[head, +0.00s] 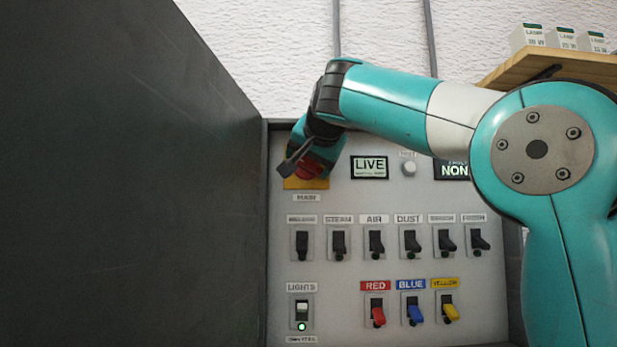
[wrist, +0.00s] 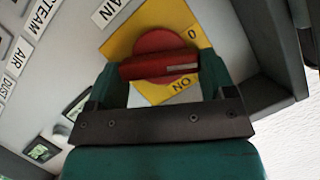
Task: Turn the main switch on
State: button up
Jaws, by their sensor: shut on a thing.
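The main switch is a red turning handle (wrist: 160,65) on a round red base over a yellow plate (wrist: 128,45). The plate carries the marks 0 and ON. In the head view the yellow plate (head: 307,183) is at the panel's top left, above the MAIN label, with the handle mostly hidden by my wrist. My gripper (wrist: 160,72) is shut on the red handle, one green finger at each end of the bar. In the head view my gripper (head: 308,165) covers the switch. The bar's exact setting against the marks is hard to tell.
The grey panel holds a LIVE sign (head: 369,167), a round white button (head: 409,168), a row of black switches (head: 375,243), coloured switches (head: 414,312) and a LIGHTS switch (head: 302,311) with a green lamp. A dark open door (head: 130,190) stands close on the left. A shelf (head: 555,68) is upper right.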

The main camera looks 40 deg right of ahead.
jog(key=m+b, duration=0.1)
jog(key=b, duration=0.1)
jog(key=m+t+y+b, duration=0.1)
jog(key=b, duration=0.1)
jog(key=f+m+t+b, duration=0.1)
jog(key=m+b, duration=0.1)
jog(key=shift+s+d, duration=0.1)
jog(key=shift+d, duration=0.15)
jog(key=m+t+y+b, duration=0.1)
jog(key=m+b, duration=0.1)
jog(key=shift+m+t, duration=0.3)
jog(key=shift+f+m+t+b, duration=0.1)
jog(key=shift+m+t+b, duration=0.6)
jog(key=shift+m, duration=0.7)
